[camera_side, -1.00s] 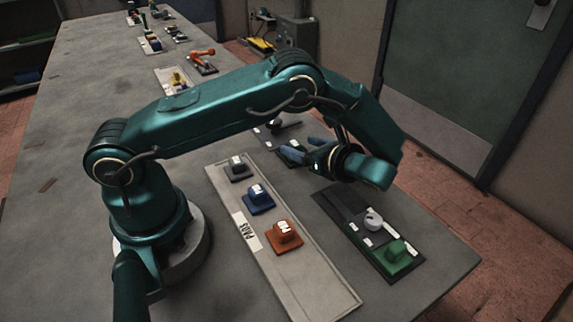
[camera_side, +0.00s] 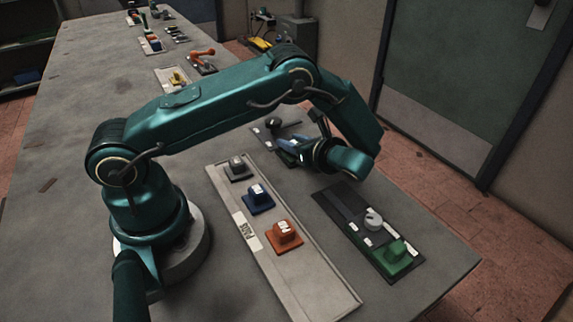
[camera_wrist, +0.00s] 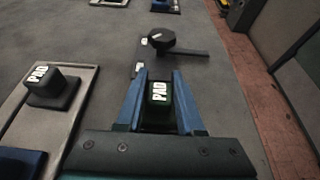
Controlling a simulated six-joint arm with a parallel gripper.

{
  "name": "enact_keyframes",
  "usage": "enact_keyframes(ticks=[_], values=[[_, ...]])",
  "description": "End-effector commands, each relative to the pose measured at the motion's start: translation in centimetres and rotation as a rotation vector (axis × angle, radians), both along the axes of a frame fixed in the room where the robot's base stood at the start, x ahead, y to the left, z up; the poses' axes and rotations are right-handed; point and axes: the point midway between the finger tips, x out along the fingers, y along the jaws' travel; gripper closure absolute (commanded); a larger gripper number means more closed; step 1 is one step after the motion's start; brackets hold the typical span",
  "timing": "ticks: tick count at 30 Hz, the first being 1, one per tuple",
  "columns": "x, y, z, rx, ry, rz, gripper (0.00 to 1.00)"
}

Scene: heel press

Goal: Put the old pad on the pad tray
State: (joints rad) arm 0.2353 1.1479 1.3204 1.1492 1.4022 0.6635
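A dark green pad with a white "PAD" label (camera_wrist: 158,93) shows between my fingers in the wrist view. In the side view its green edge (camera_side: 287,159) sits low at the end of a dark fixture, mostly hidden by my gripper. My gripper (camera_wrist: 160,73) has its two blue fingers apart, one on each side of the pad's block, with narrow gaps; it also shows in the side view (camera_side: 281,144). The long pale pad tray (camera_side: 318,292), marked "PADS", holds a grey pad (camera_side: 237,168), a blue pad (camera_side: 258,198) and an orange pad (camera_side: 284,236).
A black round knob with a bar (camera_wrist: 175,42) stands just beyond the pad. A second dark fixture (camera_side: 340,203) with a white round part and a green pad (camera_side: 396,257) lies right of the tray. The tray's front end is bare.

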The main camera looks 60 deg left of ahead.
Motion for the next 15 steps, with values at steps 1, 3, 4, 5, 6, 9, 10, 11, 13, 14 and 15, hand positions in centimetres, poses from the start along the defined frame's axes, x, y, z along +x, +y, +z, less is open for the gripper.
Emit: enact_keyframes(ticks=[1,3,4,5,6,9,10,11,13,14,15], values=[[0.00,-0.01,0.00,0.000,0.000,0.000,0.96],[0.00,-0.01,0.00,0.000,0.000,0.000,1.00],[0.00,-0.01,0.02,0.000,0.000,0.000,1.00],[0.00,-0.01,0.02,0.000,0.000,0.000,1.00],[0.00,-0.01,0.02,0.000,0.000,0.000,1.00],[0.00,-0.02,0.03,0.000,0.000,0.000,1.00],[0.01,-0.02,0.05,0.000,0.000,0.000,1.00],[0.01,-0.02,0.09,0.000,-0.001,0.000,1.00],[0.02,-0.02,0.29,0.000,-0.001,0.000,1.00],[0.02,-0.02,0.41,0.000,-0.001,0.000,1.00],[0.03,-0.02,0.63,0.000,-0.001,0.000,1.00]])
